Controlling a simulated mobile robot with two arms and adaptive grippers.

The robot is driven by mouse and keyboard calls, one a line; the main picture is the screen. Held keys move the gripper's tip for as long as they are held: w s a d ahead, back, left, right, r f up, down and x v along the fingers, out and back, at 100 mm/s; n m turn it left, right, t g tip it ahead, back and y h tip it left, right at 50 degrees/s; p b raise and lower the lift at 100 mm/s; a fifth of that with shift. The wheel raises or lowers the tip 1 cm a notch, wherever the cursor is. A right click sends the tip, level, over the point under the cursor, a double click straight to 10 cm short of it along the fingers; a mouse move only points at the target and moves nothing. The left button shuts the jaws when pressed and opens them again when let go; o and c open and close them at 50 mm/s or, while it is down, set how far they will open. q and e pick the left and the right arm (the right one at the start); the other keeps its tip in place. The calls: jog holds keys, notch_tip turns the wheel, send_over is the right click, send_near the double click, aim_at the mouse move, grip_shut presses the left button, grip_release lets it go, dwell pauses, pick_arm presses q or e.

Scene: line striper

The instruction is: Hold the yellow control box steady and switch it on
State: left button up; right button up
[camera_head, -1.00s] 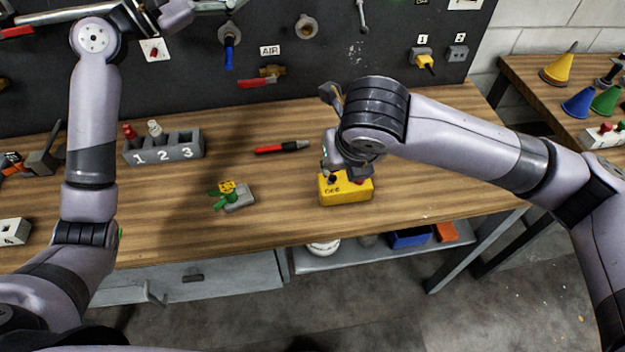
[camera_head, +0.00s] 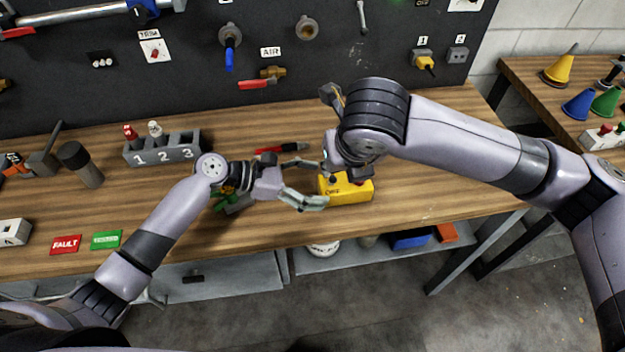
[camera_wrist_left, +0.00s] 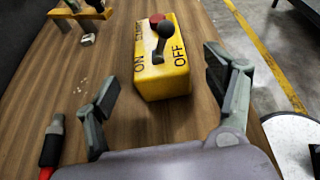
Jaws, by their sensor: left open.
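The yellow control box (camera_head: 346,194) sits on the wooden bench, partly covered from above by my right arm. The left wrist view shows its ON and OFF faces (camera_wrist_left: 163,75), a black lever (camera_wrist_left: 164,32) between the two words and a red button (camera_wrist_left: 156,18) behind. I cannot tell which way the lever is set. My left gripper (camera_head: 318,184) is open and empty at the box's left side, fingers spread towards it; in the left wrist view (camera_wrist_left: 165,98) the box lies ahead between the fingertips. My right gripper (camera_head: 338,150) is over the box's back, its fingers mostly hidden.
A red-black marker (camera_head: 285,149) lies behind my left gripper, and shows low left in the wrist view. A numbered grey rack (camera_head: 163,150) stands left. The bench front edge is close.

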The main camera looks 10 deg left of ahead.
aim_at(342, 186)
pick_arm(q)
jog(key=shift+x, duration=3.75)
jog(key=shift+c, duration=0.2)
